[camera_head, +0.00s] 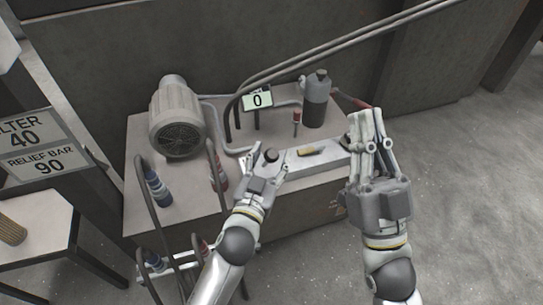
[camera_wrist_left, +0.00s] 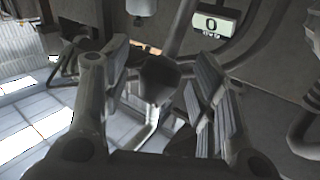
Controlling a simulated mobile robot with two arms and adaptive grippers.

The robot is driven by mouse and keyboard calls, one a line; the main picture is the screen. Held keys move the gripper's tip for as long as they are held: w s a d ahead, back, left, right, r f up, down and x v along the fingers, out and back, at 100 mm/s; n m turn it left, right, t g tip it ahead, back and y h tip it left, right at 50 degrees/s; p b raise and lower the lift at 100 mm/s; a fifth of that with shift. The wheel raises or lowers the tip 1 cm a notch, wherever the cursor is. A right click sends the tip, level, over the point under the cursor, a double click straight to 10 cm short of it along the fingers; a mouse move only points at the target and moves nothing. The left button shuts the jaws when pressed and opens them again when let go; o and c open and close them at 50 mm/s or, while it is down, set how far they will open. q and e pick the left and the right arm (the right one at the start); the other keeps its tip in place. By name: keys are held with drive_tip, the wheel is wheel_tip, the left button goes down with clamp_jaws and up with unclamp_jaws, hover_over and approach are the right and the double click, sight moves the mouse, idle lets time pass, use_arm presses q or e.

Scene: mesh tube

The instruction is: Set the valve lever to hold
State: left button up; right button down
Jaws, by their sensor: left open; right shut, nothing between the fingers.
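A dark knob (camera_head: 270,155), which looks like the end of the valve lever, stands at the front of the bench. In the left wrist view the knob (camera_wrist_left: 160,76) sits between my open left fingers, with a grey rod behind it. My left gripper (camera_head: 267,163) is around the knob; I cannot tell whether either finger touches it. The lever's base and any position marks, including hold, are hidden or too small to read. My right gripper (camera_head: 366,115) is shut and empty, pointing up at the bench's right side, apart from the lever.
A small display (camera_head: 257,100) reads 0. A motor (camera_head: 177,120), a grey bottle (camera_head: 316,98), a red-handled tool (camera_head: 296,120) and a yellow piece (camera_head: 308,151) are on the bench (camera_head: 185,210). A sign (camera_head: 40,165) reads RELIEF BAR 90.

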use_arm(q)
drive_tip(key=shift+w+d, duration=0.2)
drive_tip(key=shift+w, duration=0.45)
clamp_jaws()
